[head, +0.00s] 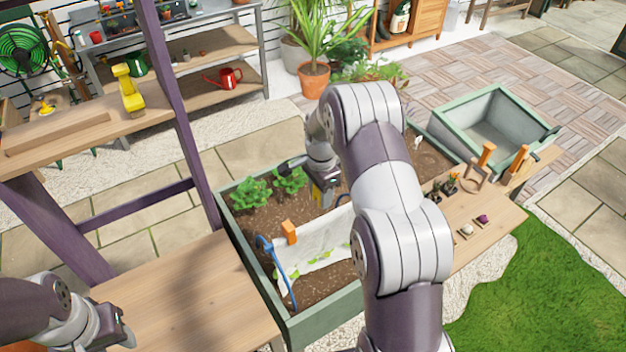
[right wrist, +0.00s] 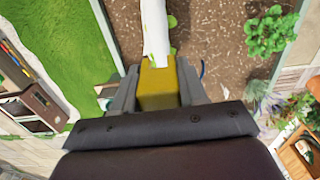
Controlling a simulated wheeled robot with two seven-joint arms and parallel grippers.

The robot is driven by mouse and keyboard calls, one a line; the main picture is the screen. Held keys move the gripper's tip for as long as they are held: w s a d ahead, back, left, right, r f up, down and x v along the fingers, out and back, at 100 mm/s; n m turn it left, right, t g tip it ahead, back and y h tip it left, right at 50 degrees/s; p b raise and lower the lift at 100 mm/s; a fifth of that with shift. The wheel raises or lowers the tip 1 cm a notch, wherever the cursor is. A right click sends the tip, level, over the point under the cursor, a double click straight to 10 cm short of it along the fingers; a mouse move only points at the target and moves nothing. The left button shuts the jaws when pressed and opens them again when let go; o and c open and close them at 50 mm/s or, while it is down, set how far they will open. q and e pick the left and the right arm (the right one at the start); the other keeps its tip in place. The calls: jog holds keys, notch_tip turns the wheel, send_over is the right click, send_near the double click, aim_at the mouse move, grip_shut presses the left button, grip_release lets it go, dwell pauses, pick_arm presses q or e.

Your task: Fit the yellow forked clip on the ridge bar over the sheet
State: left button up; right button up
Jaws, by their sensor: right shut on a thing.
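My right gripper (head: 322,203) is shut on the yellow forked clip, which shows as a yellow block (right wrist: 158,88) between its fingers in the right wrist view. The white sheet (head: 318,242) with green leaf marks hangs over the planter soil. Its top edge (right wrist: 154,30) runs up to the clip's front end in the wrist view; I cannot tell whether the fork straddles it. The ridge bar is hidden by the sheet and my right arm. An orange clip (head: 289,232) sits on the sheet's left part. My left gripper (head: 122,332) is at the lower left; its jaw opening is unclear.
The green planter box (head: 300,325) holds leafy plants (head: 250,194) and a blue hoop (head: 279,272). Two more orange clips (head: 486,154) (head: 519,158) stand at the right-hand shelf (head: 490,215). A bare wooden table (head: 185,300) lies left of the planter.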

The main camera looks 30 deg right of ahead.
aim_at(319, 221)
jog(key=shift+w+a+f, duration=0.1)
jog(key=shift+a+f+b, duration=0.15)
jog(key=shift+f+b, duration=0.15)
jog(key=shift+b, duration=0.15)
jog(key=f+b, duration=0.4)
jog(key=f, duration=0.1)
jog(key=shift+s+f, duration=0.2)
jog(key=shift+f, duration=0.25)
jog(key=shift+s, duration=0.1)
jog(key=shift+f+b, duration=1)
jog(key=shift+f, duration=0.65)
